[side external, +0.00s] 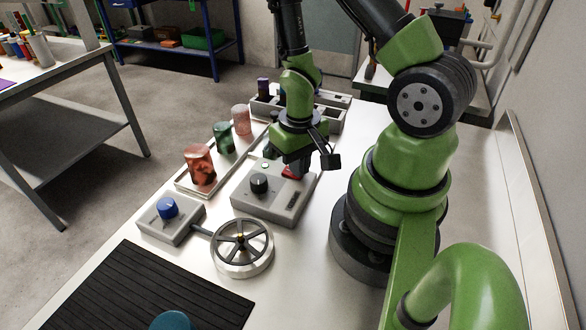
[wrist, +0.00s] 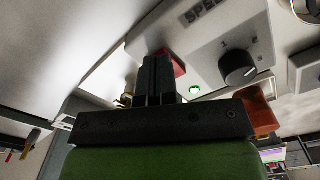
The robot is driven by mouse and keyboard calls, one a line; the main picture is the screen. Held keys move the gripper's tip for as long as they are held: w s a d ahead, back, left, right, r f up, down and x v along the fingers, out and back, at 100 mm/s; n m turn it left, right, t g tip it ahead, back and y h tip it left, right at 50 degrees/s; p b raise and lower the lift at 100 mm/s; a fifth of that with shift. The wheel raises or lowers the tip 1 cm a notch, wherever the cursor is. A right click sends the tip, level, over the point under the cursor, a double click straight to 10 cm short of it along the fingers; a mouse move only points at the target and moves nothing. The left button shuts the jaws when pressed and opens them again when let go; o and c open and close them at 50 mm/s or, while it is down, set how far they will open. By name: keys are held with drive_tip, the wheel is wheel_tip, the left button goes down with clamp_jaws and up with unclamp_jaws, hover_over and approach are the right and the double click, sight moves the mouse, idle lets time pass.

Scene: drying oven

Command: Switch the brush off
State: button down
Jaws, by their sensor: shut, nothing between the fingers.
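A grey control box (side external: 265,207) stands on the white bench, with a black knob (side external: 259,183), a small green lamp (side external: 265,165) and a red part (side external: 291,172) on top. In the wrist view the black knob (wrist: 238,68) and the green lamp (wrist: 194,90) show clearly, and the lamp looks lit. My gripper (side external: 294,167) points down at the red part, its fingers together and empty. In the wrist view my fingertips (wrist: 157,60) overlap the red part (wrist: 179,66) and hide much of it. I cannot tell whether they touch it.
A tray (side external: 180,187) with a red, a green and a pink jar lies left of the box. In front are a spoked wheel (side external: 242,245), a small box with a blue knob (side external: 168,207) and a black ribbed mat (side external: 120,295). A grey rack (side external: 330,123) stands behind.

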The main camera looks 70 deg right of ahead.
drive_tip(key=shift+r, duration=3.5)
drive_tip(key=s+a+r+n+t+y, duration=0.1)
drive_tip(key=a+r+t, duration=0.2)
drive_tip(key=r, duration=0.7)
drive_tip(key=s+a+r+n+t+y, duration=0.1)
drive_tip(key=a+r+t, duration=0.3)
drive_tip(key=r, duration=0.6)
drive_tip(key=shift+s+a+r, duration=0.15)
drive_tip(key=shift+s+a, duration=0.5)
drive_tip(key=shift+a, duration=0.25)
